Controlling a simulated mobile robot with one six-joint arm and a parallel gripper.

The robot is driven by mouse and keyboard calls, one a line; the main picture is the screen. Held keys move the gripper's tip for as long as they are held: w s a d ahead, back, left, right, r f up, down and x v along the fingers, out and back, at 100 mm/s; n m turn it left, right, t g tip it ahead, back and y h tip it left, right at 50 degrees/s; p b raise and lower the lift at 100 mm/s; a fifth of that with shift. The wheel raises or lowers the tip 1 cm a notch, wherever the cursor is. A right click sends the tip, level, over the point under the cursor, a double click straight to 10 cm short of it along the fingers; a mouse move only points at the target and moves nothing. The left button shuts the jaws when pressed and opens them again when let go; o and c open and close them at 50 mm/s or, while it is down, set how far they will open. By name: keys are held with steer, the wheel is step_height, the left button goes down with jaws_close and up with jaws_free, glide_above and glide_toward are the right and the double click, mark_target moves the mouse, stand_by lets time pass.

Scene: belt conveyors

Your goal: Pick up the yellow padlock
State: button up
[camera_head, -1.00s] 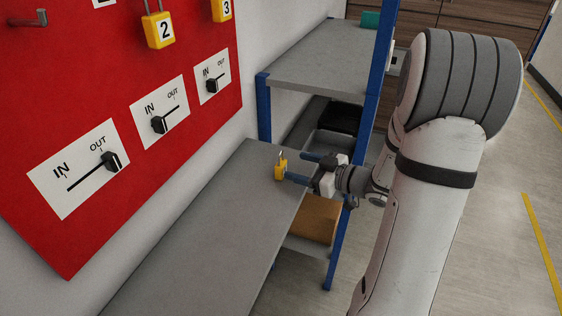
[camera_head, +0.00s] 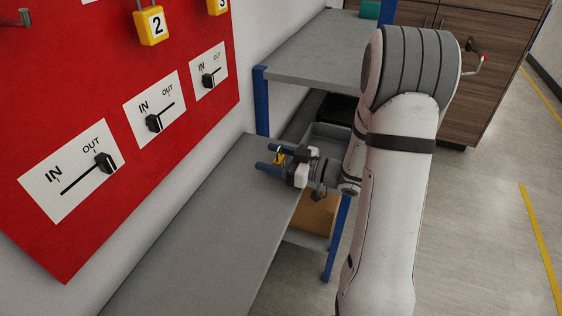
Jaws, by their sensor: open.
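The yellow padlock (camera_head: 279,158) stands on the grey bench top (camera_head: 205,225), near its far end. My gripper (camera_head: 268,161) reaches in from the right, its two blue fingers pointing left. The fingers are open, with the padlock between them, and they hide part of it. Whether either finger touches the padlock, I cannot tell.
A red board (camera_head: 100,60) on the left wall carries hanging padlocks numbered 2 (camera_head: 151,25) and 3 (camera_head: 218,6) and several IN/OUT sliders. A grey shelf (camera_head: 325,50) with blue posts stands behind the bench. The near bench top is clear.

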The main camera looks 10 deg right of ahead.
steer(key=shift+c, duration=0.2)
steer(key=c, duration=1.1)
steer(key=shift+o, duration=0.2)
steer(key=shift+r, duration=0.1)
step_height(320, 180, up, 10)
